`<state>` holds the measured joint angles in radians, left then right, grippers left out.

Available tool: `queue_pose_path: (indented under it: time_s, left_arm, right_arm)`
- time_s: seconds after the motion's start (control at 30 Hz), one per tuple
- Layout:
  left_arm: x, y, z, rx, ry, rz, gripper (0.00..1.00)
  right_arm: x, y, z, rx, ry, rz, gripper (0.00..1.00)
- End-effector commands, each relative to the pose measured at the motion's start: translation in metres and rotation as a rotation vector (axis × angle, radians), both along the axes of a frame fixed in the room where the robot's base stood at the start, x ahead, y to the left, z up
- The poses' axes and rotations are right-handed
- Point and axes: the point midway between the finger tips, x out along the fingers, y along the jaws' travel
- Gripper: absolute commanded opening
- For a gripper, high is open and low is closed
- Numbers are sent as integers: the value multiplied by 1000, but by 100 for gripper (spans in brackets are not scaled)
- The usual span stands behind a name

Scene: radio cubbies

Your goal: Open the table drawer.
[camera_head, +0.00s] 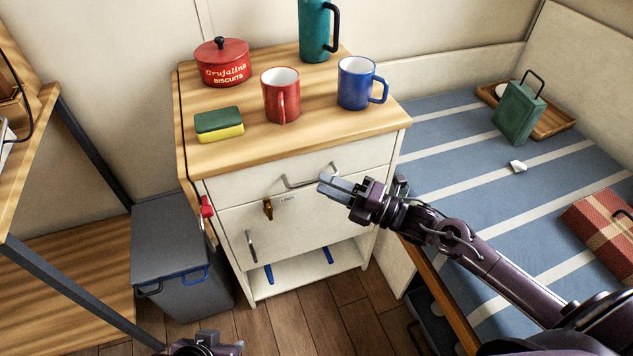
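The white table cabinet has a top drawer (240,188) with a grey bar handle (300,184). The drawer front looks flush with the cabinet, so it appears closed. My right gripper (328,187) comes in from the right, its grey fingertips at the right end of the handle. The fingers look close together; I cannot tell whether they touch the handle or have any of it between them. My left gripper (207,345) is at the bottom edge, low in front of the cabinet and away from the drawer. Its fingers are not clear.
A red tin (222,68), red mug (281,100), blue mug (355,85), teal flask (314,30) and sponge (219,125) stand on the wooden top. A grey bin (172,240) is left. A striped bed (450,130) is right. Floor ahead (330,320) is clear.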

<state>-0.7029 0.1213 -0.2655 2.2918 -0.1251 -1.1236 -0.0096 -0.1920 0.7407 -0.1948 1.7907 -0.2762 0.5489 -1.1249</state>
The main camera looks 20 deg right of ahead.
Motion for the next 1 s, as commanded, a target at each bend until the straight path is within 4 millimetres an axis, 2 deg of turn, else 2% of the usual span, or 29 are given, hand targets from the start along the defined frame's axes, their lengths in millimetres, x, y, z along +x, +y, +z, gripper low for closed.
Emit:
queue_pose_path:
  time_s: [0.1, 0.23, 0.57, 0.8, 1.0]
  left_arm:
    - [1, -3, -1, -9, -13, -5, 36]
    - [1, -4, -1, -13, -21, -7, 36]
    - [2, -5, 0, -16, -26, -8, 36]
    - [2, -5, 0, -17, -26, -8, 36]
    - [2, -5, 0, -16, -26, -7, 36]
  right_arm:
    - [13, 13, 3, 2, -3, -1, 30]
    - [20, 22, 4, 1, -1, -1, 30]
    - [22, 25, 4, -1, 2, 0, 30]
    - [22, 24, 4, -1, 2, -1, 0]
    - [22, 24, 4, -1, 2, -1, 0]
